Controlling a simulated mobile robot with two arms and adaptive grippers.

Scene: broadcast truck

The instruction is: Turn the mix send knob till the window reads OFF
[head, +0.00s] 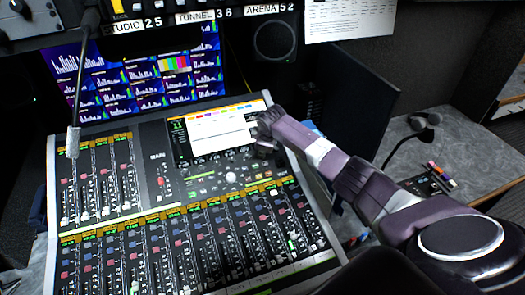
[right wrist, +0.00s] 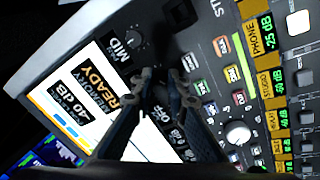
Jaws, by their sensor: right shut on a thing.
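My right gripper (head: 262,132) is at the screen's right edge. In the right wrist view my right gripper (right wrist: 162,85) is shut on a small knob, which its fingers almost wholly hide; I cannot read that knob's label. A window (right wrist: 72,110) beside the fingers reads -40 dB, next to a READY panel (right wrist: 102,88). Another small label, partly covered by a finger, seems to read OFF (right wrist: 165,113). My left gripper is not in view.
A knob marked MID (right wrist: 135,40) is close to the fingers. A pale knob (right wrist: 238,132) and lit buttons (right wrist: 232,73) lie to their right. In the head view, a gooseneck microphone (head: 74,140) hangs at left and a dark panel (head: 355,100) stands behind my arm.

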